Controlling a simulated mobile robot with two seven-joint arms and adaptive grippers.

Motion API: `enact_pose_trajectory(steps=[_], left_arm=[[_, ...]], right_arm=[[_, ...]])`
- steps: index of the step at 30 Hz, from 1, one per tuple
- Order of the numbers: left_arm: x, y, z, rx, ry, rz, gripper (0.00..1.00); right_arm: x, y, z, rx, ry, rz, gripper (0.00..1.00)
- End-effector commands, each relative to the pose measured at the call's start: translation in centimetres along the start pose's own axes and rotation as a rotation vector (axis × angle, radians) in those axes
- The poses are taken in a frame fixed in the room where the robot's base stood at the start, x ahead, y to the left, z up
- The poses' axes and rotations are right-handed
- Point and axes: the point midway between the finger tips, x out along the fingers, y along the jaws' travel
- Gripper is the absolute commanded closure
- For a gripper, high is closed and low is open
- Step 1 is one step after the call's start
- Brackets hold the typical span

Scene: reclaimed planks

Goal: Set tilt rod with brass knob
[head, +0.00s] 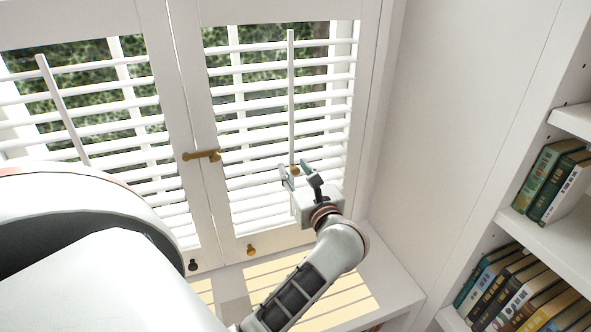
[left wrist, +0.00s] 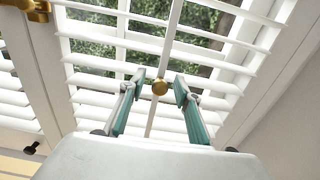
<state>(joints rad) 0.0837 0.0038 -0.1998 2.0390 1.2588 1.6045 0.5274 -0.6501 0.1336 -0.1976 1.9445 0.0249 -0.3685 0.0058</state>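The white tilt rod (head: 291,95) runs upright down the middle of the right shutter panel, in front of its slats. It also shows in the left wrist view (left wrist: 171,40). My left gripper (head: 297,177) is at the knob. In the left wrist view its teal-padded fingers (left wrist: 160,87) are open, one on each side of the knob, with a narrow gap showing on both sides. My right gripper is out of view.
A second tilt rod (head: 62,108) leans on the left shutter panel. A brass latch (head: 202,155) spans the panels' meeting stiles. A brass pull (head: 251,249) and a dark pull (head: 193,264) sit low. The sunlit sill (head: 375,262) is clear; bookshelves (head: 555,225) stand at right.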

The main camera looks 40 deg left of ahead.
Motion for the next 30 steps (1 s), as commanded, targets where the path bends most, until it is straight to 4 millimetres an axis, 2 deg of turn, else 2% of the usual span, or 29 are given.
enact_pose_trajectory(steps=[2, 6, 16, 25, 30], left_arm=[[0.0, 0.0, 0.0, 0.000, 0.000, 0.000, 0.68], [0.0, 0.0, 0.0, 0.000, 0.000, 0.000, 1.00], [0.0, 0.0, -0.7, -0.001, 0.000, 0.000, 1.00], [0.0, 0.0, -4.5, 0.000, 0.002, 0.001, 1.00], [0.0, 0.0, -5.5, 0.000, 0.003, 0.001, 1.00]], right_arm=[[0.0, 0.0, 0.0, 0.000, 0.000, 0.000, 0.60], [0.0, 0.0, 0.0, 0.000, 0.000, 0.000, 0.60], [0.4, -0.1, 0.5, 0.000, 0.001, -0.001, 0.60], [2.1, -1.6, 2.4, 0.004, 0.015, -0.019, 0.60], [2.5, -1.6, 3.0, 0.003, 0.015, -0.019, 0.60]])
